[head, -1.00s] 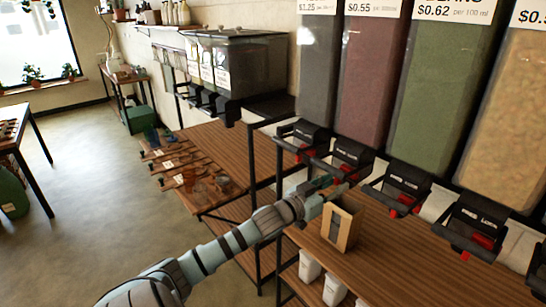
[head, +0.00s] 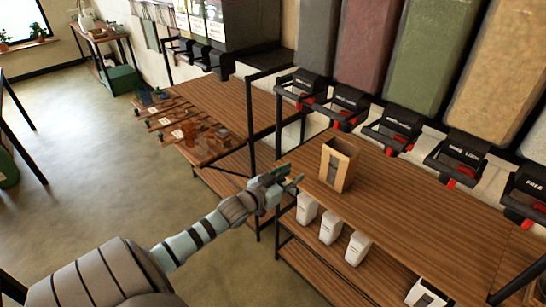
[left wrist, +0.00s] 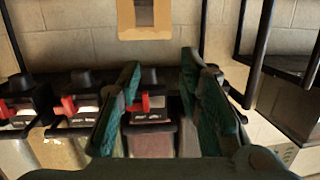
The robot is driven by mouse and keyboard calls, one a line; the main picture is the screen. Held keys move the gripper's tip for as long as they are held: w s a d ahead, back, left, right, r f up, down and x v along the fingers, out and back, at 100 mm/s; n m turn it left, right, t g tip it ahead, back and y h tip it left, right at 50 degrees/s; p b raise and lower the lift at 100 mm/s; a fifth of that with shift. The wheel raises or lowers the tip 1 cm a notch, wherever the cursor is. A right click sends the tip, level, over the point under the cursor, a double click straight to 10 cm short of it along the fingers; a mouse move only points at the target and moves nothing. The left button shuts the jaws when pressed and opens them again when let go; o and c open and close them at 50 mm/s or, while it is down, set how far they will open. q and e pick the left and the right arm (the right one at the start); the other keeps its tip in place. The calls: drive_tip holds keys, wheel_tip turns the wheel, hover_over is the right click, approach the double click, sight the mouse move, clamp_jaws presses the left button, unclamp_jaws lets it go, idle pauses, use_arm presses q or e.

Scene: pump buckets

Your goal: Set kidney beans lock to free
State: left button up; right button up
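Tall bins hang along the wall over black dispensers with red levers. The dark red bin (head: 435,35) is probably the kidney beans; no name is legible. Its dispenser (head: 347,103) has a red lever at its lower edge, whose setting I cannot tell. My left gripper (head: 287,180) is in front of the wooden counter's front left corner, apart from the dispensers. In the left wrist view its green fingers (left wrist: 162,62) are spread and empty. A dispenser with a red lever (left wrist: 139,108) and a reddish bin (left wrist: 150,140) appear beyond and between them. My right gripper is out of view.
A brown open-topped box (head: 338,165) stands on the counter (head: 400,195), right of my left gripper. White containers (head: 330,228) sit on the shelf below. A black metal upright (head: 279,120) rises at the counter's left end. Floor is clear at left.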

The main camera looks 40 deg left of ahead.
use_arm(q)
drive_tip(key=s+a+f+g+b, duration=0.1)
drive_tip(key=s+f, duration=0.1)
drive_tip(key=f, duration=0.6)
drive_tip(key=s+f+g+y+b, duration=0.1)
drive_tip(key=s+f+g, duration=0.1)
drive_tip(key=f, duration=0.5)
drive_tip(key=shift+s+a+f+n+b, duration=0.3)
drive_tip(key=shift+s+a+f+n, duration=0.1)
drive_tip(key=shift+s, duration=0.25)
